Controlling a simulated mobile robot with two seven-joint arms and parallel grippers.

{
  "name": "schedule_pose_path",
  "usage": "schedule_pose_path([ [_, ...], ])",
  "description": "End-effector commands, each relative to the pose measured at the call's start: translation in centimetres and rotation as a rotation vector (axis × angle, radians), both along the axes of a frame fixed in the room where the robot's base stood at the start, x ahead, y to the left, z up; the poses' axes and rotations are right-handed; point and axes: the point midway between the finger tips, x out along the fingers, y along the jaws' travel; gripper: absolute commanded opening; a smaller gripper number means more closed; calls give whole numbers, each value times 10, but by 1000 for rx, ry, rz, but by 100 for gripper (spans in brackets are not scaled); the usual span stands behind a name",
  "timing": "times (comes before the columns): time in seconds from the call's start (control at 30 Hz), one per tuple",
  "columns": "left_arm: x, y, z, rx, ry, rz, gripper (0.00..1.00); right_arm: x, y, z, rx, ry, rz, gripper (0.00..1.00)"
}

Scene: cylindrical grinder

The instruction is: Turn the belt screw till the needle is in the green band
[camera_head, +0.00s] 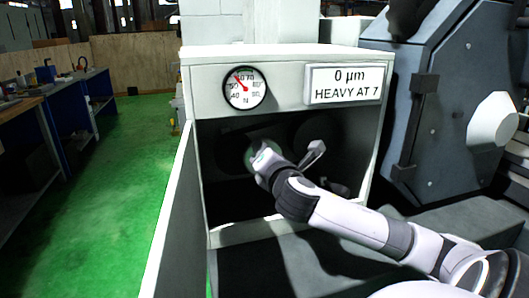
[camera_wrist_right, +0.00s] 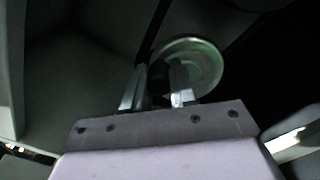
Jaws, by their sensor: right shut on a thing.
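The round white gauge (camera_head: 244,88) is on the upper left of the cabinet front. Its red needle points to the upper left; I cannot make out a green band at this size. My right gripper (camera_head: 260,158) reaches into the dark opening below the gauge. In the right wrist view my right gripper (camera_wrist_right: 158,82) has its fingers a small gap apart, shut on what appears to be the belt screw, which is mostly hidden between them. A round greenish disc (camera_wrist_right: 207,62) is just beyond the fingertips. My left gripper is in neither view.
A sign (camera_head: 345,84) reading "0 µm HEAVY AT 7" is right of the gauge. A lever-like part (camera_head: 313,153) sticks out right of the gripper. Green floor (camera_head: 130,150) lies clear at left.

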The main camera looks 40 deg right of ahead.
Motion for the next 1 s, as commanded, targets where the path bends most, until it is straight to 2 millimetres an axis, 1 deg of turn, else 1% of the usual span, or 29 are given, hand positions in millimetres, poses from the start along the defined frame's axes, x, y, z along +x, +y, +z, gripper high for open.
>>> schedule_pose_path([
  [0.2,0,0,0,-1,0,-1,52,0,0,-1,0,2,0,0],
  [0.23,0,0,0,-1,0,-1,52,0,0,-1,0,2,0,33],
  [0.3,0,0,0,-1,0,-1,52,0,0,-1,0,2,0,52],
  [0.67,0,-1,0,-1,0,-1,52,-3,2,-1,-1,2,1,52],
  [0.77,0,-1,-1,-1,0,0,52,-10,6,-1,-2,2,1,52],
  [1.0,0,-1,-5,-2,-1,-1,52,-39,22,-2,-2,3,3,52],
])
